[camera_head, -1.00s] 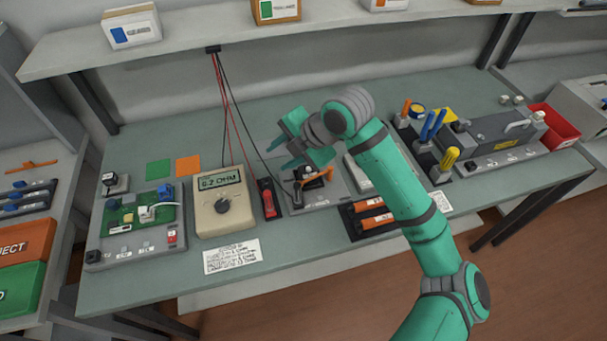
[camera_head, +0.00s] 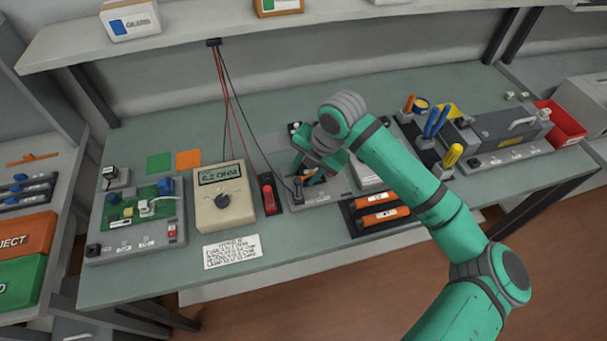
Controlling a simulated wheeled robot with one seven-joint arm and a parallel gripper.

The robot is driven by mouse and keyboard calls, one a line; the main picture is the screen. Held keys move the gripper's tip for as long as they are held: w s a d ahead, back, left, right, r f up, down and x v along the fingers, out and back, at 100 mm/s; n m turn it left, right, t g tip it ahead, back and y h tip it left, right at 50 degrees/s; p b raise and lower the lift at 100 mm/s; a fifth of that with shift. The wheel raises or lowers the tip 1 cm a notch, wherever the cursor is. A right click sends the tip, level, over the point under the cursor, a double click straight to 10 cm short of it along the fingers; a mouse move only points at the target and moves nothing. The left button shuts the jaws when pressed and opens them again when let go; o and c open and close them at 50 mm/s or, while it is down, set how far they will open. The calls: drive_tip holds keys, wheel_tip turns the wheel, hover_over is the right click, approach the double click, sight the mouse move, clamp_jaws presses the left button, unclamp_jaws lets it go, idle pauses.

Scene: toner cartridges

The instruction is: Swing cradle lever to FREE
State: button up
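The grey cradle (camera_head: 320,194) sits mid-table, to the right of the meter. A dark post (camera_head: 298,189) stands at the cradle's front left. My gripper (camera_head: 303,170) is down over the cradle, with its fingers pointing down at or very near the lever. The fingers and wrist hide most of the lever and the cradle's middle. I cannot tell whether they touch the lever or how far apart they are. Any FREE marking is too small to read.
The beige meter (camera_head: 223,203) with its leads and a red probe (camera_head: 268,200) stand close on the left. A black tray with orange cartridges (camera_head: 381,218) lies at the front right. A tool holder (camera_head: 425,143) stands further right. The overhead shelf (camera_head: 300,35) runs along the back.

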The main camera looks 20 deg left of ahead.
drive_tip(key=shift+x, duration=1.15)
drive_tip(key=shift+a, duration=0.1)
